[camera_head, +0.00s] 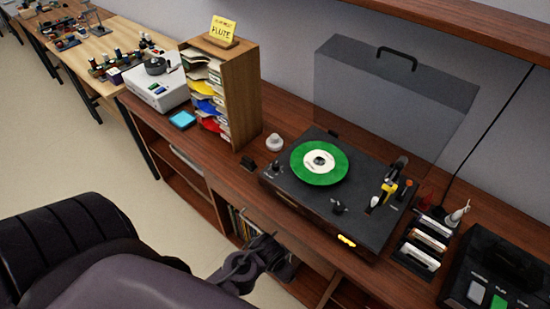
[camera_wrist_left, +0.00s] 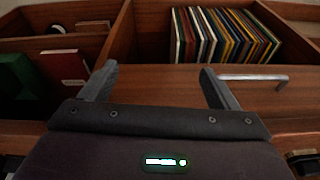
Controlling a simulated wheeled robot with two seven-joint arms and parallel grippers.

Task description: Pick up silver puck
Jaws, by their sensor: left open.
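A small pale silver puck (camera_head: 274,143) with a raised top sits on the wooden counter, just left of the turntable, in the head view. It does not show in the left wrist view. My left gripper (camera_head: 246,266) is in front of the cabinet, below the counter top and well apart from the puck. In the left wrist view my left gripper (camera_wrist_left: 158,78) is open, with nothing between its fingers. My right gripper is in neither view.
The turntable (camera_head: 285,190) carries a green record (camera_head: 331,169), with its dark clear lid (camera_head: 375,105) raised behind. A paper sorter (camera_head: 243,100) stands left of the puck. Upright records (camera_wrist_left: 225,38) fill a cabinet compartment near my left gripper.

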